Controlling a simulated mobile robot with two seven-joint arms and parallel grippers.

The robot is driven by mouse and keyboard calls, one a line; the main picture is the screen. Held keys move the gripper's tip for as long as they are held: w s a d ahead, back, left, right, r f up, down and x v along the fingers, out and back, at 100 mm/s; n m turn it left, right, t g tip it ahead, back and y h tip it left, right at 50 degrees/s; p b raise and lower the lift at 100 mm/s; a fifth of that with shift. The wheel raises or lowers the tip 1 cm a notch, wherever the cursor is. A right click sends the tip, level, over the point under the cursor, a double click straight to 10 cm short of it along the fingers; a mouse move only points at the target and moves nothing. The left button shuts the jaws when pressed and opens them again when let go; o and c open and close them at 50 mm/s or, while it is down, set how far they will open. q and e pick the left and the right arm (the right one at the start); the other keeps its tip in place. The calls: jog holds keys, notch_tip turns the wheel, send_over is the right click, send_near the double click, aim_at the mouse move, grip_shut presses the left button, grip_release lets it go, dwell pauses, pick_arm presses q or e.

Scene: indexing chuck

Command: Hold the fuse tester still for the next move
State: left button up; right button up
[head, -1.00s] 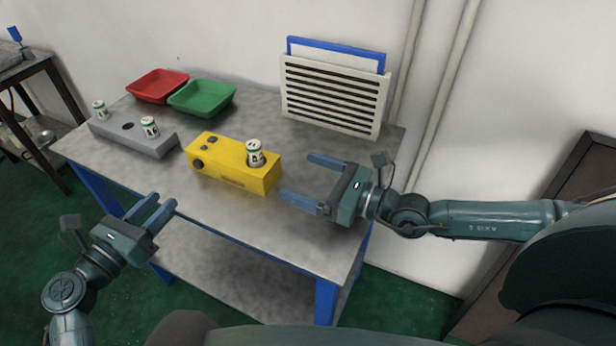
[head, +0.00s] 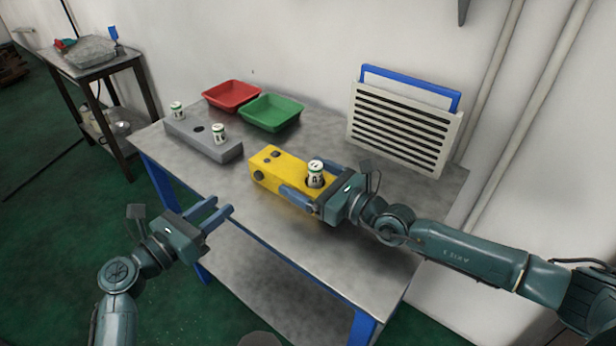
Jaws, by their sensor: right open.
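The yellow fuse tester (head: 275,168) sits on the grey metal table. A white fuse with green bands and a letter A (head: 315,174) stands upright in the socket at its right end. My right gripper (head: 309,183) is open at that right end, its fingers along the tester's two long sides. The near finger shows along the front side; the far finger is mostly hidden behind the fuse and tester. I cannot see whether the fingers touch it. My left gripper (head: 217,211) is open and empty, off the table's front left edge.
A grey block (head: 215,148) holds two more fuses, with an empty hole between them. A red tray (head: 232,94) and a green tray (head: 271,113) stand behind it. A slotted rack (head: 403,130) with a blue panel stands at the back right. The table's front is clear.

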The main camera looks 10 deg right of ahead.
jog(key=shift+w+a, duration=0.1)
jog(key=shift+a, duration=0.05)
jog(key=shift+c, duration=0.2)
jog(key=c, duration=1.2)
jog(key=shift+o, duration=0.2)
pick_arm(q)
jog(key=shift+c, duration=0.2)
grip_shut()
dwell(1.6)
